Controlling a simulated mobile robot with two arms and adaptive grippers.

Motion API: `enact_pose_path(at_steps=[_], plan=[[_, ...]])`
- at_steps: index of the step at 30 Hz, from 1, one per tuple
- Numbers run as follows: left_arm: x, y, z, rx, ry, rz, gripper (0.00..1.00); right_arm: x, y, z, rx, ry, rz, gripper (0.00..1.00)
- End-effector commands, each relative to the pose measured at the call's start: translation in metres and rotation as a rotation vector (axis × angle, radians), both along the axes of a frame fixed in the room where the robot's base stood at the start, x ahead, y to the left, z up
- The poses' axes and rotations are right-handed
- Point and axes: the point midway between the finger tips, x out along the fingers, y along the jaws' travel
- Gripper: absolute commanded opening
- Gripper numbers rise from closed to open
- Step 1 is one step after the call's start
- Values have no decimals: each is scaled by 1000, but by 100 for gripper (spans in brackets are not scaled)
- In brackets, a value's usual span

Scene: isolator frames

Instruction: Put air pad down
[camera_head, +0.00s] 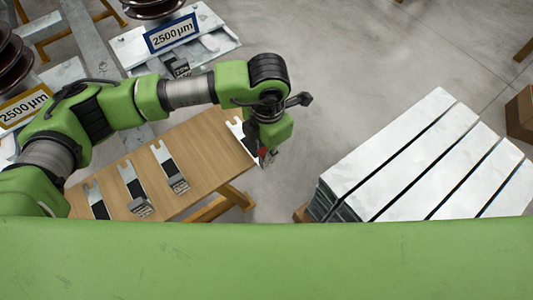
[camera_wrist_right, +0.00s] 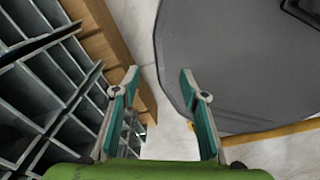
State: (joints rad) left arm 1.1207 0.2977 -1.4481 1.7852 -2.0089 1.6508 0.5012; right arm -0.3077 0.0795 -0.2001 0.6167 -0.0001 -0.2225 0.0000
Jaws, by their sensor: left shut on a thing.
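My left gripper (camera_head: 265,156) is at the right end of the wooden table, pointing down. It is shut on a flat pale forked plate, which I take to be the air pad (camera_head: 237,129); my gripper and wrist hide part of it. I cannot tell whether this pad touches the table top. Several similar forked pads with black strips lie spaced apart on the table, one at the middle (camera_head: 163,156) and others to its left. My right gripper (camera_wrist_right: 159,86) is open and empty in the right wrist view, its fingers wide apart.
The wooden table (camera_head: 205,143) has bare room between the middle pad and my left gripper. Long metal frames (camera_head: 400,150) stand at the right. A sign reading 2500 µm (camera_head: 172,33) stands at the back. Grey metal compartments (camera_wrist_right: 45,75) are left of my right gripper.

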Motion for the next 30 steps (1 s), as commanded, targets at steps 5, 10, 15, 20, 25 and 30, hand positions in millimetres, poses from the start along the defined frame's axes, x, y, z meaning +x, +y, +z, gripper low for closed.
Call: enact_pose_path(at_steps=[5,10,15,20,25,30], plan=[[-1,0,-23,1,3,2,0,6,0,15,1,-9,0,40],[0,0,-30,0,0,0,0,10,1,14,1,-15,0,40],[0,0,-32,0,0,0,0,10,1,11,1,-16,0,40],[-1,0,-32,0,1,0,30,10,0,11,1,-16,0,40],[-1,0,-32,0,1,1,30,10,0,11,1,-15,0,40],[-1,0,-29,0,1,1,30,10,0,13,1,-15,0,40]])
